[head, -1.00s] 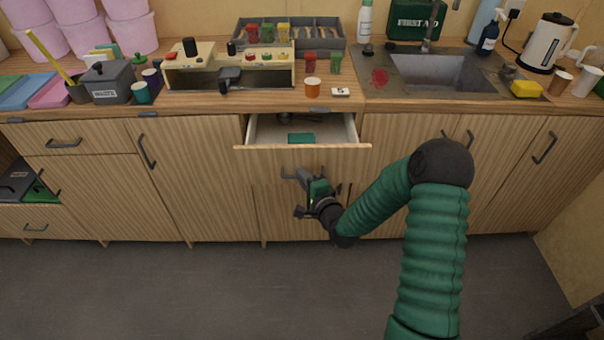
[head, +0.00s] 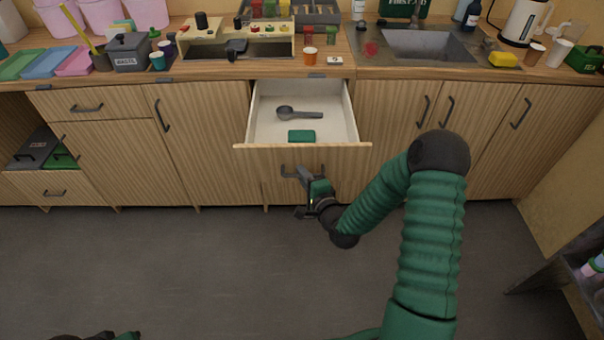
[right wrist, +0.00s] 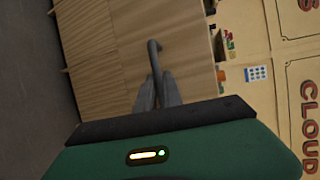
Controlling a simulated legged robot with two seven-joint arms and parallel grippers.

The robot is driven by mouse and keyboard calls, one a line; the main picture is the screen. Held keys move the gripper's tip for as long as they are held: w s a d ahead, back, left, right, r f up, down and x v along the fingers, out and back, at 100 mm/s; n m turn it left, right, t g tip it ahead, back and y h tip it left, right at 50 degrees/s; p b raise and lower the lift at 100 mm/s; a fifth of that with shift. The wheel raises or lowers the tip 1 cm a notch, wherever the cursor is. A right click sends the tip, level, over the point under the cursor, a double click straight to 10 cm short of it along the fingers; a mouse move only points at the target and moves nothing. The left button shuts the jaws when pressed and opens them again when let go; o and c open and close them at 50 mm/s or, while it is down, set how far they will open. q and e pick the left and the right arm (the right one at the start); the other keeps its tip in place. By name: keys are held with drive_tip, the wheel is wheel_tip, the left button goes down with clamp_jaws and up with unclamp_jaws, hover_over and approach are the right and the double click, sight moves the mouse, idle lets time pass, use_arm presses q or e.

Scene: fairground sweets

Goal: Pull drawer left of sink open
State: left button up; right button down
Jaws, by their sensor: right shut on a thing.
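The drawer left of the sink (head: 303,151) is pulled well out, its white inside in plain view. A dark grey scoop (head: 299,113) and a small green block (head: 301,136) lie in it. My right gripper (head: 302,176) is at the drawer front, shut on its dark bar handle (head: 289,169). In the right wrist view the handle (right wrist: 154,58) stands between the fingers (right wrist: 159,94). Only a dark and green sliver, perhaps of my left arm, shows at the bottom left edge of the head view; its gripper cannot be made out.
The sink (head: 430,45) is in the counter to the right. Closed cupboard doors flank the drawer. The grey floor (head: 200,270) in front is clear.

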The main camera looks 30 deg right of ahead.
drive_tip(key=shift+s+d+f, duration=0.1)
drive_tip(key=shift+f, duration=0.05)
drive_tip(key=c, duration=1.6)
unclamp_jaws()
drive_tip(key=shift+o, duration=0.5)
drive_tip(key=shift+d, duration=0.1)
drive_tip(key=shift+s, duration=0.2)
drive_tip(key=p+v, duration=1)
drive_tip(key=v, duration=0.6)
